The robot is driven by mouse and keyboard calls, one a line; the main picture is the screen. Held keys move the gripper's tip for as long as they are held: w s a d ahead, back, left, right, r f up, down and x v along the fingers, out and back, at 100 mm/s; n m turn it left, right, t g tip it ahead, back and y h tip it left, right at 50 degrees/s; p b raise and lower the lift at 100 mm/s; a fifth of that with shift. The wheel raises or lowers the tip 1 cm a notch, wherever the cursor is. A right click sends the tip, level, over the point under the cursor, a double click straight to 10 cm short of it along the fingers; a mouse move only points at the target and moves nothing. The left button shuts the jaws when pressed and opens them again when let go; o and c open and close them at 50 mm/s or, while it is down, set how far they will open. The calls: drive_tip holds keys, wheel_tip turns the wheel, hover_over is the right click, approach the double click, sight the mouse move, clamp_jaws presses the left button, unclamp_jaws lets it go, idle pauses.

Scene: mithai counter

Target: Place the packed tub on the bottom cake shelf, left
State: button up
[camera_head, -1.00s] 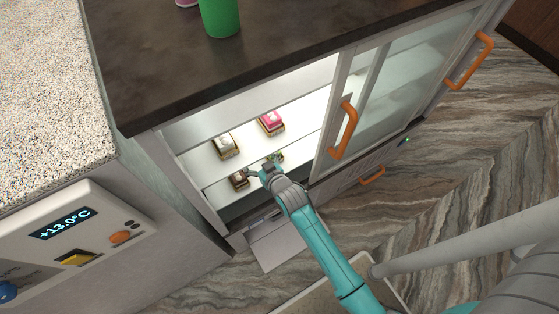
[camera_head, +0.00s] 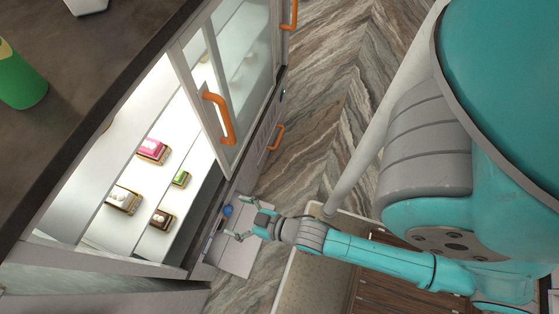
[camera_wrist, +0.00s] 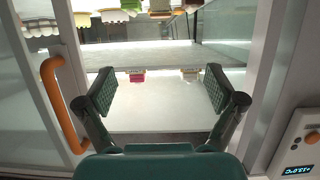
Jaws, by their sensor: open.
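My gripper (camera_head: 245,219) is open, in front of the case's open side and outside it. In the wrist view its two fingers (camera_wrist: 158,90) are spread wide with nothing between them. The cake case's lit interior shows white shelving (camera_head: 92,190) holding a white-topped cake (camera_head: 123,198), a pink cake (camera_head: 152,150), a brown cake (camera_head: 162,219) and a small green-topped piece (camera_head: 181,178). The wrist view, seemingly turned over, shows a pink item (camera_wrist: 137,76) and a pale item (camera_wrist: 190,74) beyond the fingers. I cannot make out which item is the packed tub.
A glass door with an orange handle (camera_head: 219,118) stands beside the opening; that handle (camera_wrist: 62,98) is close left in the wrist view. A green cup (camera_head: 20,82) stands on the dark countertop (camera_head: 85,75). A blue round thing (camera_head: 227,210) is near my fingers.

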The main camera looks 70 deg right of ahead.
drive_tip(key=s+r, duration=1.5)
drive_tip(key=shift+s+r+t, duration=0.25)
drive_tip(key=shift+s+t, duration=0.05)
drive_tip(key=shift+s, duration=0.1)
